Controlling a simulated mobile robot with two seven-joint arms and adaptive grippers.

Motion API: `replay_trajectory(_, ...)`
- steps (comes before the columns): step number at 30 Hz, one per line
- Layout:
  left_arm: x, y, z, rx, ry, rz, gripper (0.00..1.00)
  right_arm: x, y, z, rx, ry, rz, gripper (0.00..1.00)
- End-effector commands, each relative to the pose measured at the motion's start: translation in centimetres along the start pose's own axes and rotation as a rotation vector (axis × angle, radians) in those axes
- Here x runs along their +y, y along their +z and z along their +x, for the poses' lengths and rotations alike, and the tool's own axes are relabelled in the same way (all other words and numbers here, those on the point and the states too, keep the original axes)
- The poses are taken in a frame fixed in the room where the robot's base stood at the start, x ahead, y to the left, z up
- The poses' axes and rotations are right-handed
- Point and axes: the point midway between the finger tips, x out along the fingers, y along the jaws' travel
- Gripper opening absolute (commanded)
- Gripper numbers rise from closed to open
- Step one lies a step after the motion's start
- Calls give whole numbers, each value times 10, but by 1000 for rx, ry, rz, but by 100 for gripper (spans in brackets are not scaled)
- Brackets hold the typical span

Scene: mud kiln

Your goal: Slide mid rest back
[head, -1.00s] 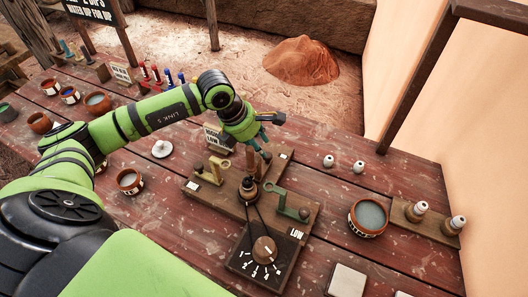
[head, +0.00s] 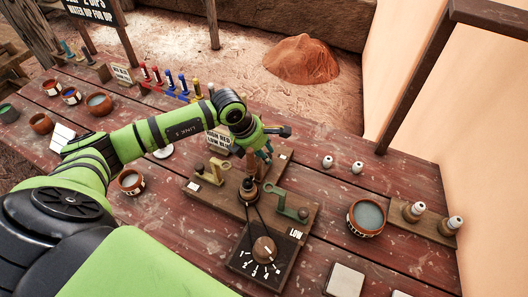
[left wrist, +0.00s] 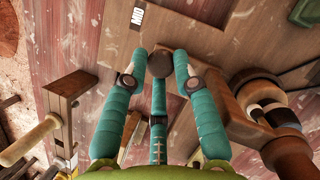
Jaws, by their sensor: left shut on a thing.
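The wooden cross-shaped stand (head: 225,203) sits on the red table with a small dark spindle (head: 249,187) at its middle. My left gripper (head: 264,157) is over the stand's back arm, beside the small white label there. In the left wrist view its teal fingers (left wrist: 160,75) close around the round brown knob of the mid rest (left wrist: 160,62). The "MID" label (left wrist: 138,16) lies just past the knob. A yellowish rest (head: 217,171) stands on the left arm of the stand and a green rest (head: 290,206) on the right arm. The gripper hides much of the mid rest.
A bowl of greyish liquid (head: 367,217) is to the right and a smaller bowl (head: 131,181) to the left.

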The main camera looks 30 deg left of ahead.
Motion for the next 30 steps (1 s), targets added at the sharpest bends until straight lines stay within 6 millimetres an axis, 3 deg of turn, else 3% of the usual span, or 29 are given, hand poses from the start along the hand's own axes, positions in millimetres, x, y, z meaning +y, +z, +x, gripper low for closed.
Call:
replay_trajectory(10,25,22,13,-4,2,-2,0,-1,3,32,-1,0,-1,73)
replay_trajectory(24,30,30,11,-7,0,1,0,-1,3,34,0,0,-2,73)
replay_trajectory(25,30,30,11,-7,0,1,36,-1,3,34,0,0,-2,73)
replay_trajectory(30,30,30,11,-5,0,0,36,-1,3,34,0,0,-2,73)
